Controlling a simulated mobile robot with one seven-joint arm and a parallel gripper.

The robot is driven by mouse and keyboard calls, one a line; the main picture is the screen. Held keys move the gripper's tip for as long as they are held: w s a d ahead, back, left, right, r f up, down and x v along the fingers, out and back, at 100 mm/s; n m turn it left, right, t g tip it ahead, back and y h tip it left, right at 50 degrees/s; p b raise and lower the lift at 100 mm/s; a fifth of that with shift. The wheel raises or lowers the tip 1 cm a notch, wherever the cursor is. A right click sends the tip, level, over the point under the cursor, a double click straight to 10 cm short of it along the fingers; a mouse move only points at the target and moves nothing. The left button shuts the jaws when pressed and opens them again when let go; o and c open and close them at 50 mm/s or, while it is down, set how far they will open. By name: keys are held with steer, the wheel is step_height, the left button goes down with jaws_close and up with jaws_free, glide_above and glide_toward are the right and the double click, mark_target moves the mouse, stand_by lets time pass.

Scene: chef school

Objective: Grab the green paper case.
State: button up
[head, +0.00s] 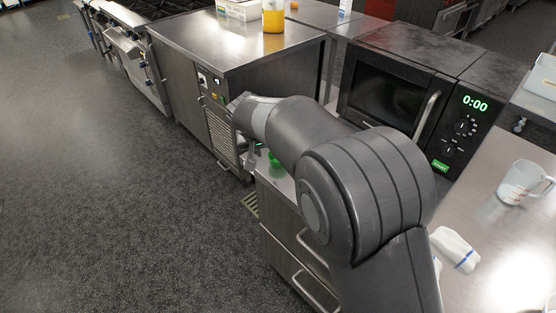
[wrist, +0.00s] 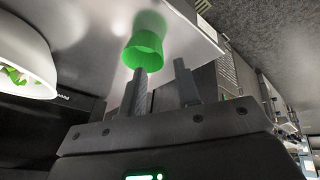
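The green paper case (wrist: 144,48) is a small open cup on the light counter top (wrist: 196,36) in the wrist view. A bit of it shows below my arm in the head view (head: 275,160). My gripper (wrist: 160,68) is open, its two fingers apart with nothing visible between them. In the wrist view the left finger's tip is right at the case's rim, and the right finger stands to the right of the case. I cannot tell if the left finger touches it. In the head view my forearm hides most of the gripper.
A white bowl (wrist: 24,58) with green pieces is left of the case in the wrist view. A black microwave (head: 385,95) stands behind my arm. A measuring cup (head: 518,184) and a cloth (head: 454,249) lie on the right counter. A yellow-orange container (head: 273,17) stands at the back.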

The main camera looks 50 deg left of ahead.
steer(key=x, duration=0.6)
steer(key=shift+d, duration=0.1)
steer(key=shift+s, duration=0.1)
steer(key=shift+c, duration=0.3)
jaws_close()
